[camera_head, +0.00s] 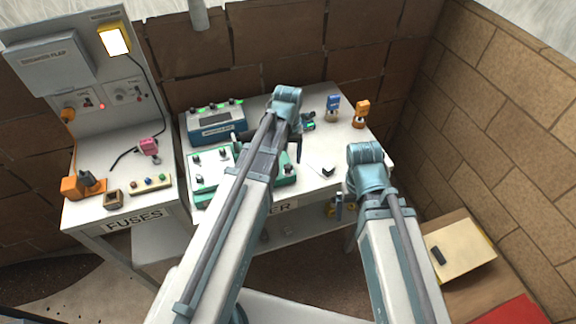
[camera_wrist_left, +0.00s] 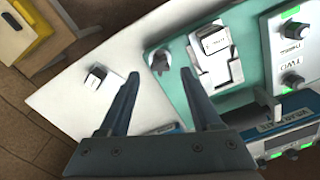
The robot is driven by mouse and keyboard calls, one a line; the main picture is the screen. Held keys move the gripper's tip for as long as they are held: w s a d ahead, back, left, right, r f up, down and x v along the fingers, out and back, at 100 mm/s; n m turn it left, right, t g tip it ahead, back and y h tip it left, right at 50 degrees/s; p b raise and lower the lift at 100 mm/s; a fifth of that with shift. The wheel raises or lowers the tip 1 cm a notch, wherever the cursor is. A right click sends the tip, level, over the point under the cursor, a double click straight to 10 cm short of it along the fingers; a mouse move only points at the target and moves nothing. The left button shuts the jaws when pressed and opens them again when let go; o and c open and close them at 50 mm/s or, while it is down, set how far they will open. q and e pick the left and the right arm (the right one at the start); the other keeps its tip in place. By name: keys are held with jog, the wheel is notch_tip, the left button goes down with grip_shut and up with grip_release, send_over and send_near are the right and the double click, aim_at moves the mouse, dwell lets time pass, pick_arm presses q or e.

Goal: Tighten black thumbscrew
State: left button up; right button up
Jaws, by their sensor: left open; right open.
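A dark grey knob (camera_wrist_left: 160,62), which looks like the black thumbscrew, sits at the corner of a green plate in the left wrist view. A white block (camera_wrist_left: 215,45) is mounted beside it on the same green plate (camera_wrist_left: 178,45). My left gripper (camera_wrist_left: 160,76) is open and empty, its fingertips on either side of the knob in the picture; I cannot tell how far above it they are.
A blue-framed unit (camera_head: 217,124) with green lights stands behind the green unit. Blue (camera_head: 333,104) and orange (camera_head: 361,113) pieces stand at the table's back right. A small white block (camera_wrist_left: 96,77) lies on the bare white tabletop. The fuse panel (camera_head: 126,95) is at left.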

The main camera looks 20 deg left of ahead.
aim_at(288, 166)
pick_arm(q)
jog(key=n, duration=0.9)
jog(key=shift+n, duration=0.4)
jog(key=n, duration=0.9)
jog(key=shift+n, duration=0.4)
jog(key=shift+f, duration=0.1)
jog(key=shift+f+b, duration=1.95)
jog(key=shift+b, duration=0.1)
grip_shut()
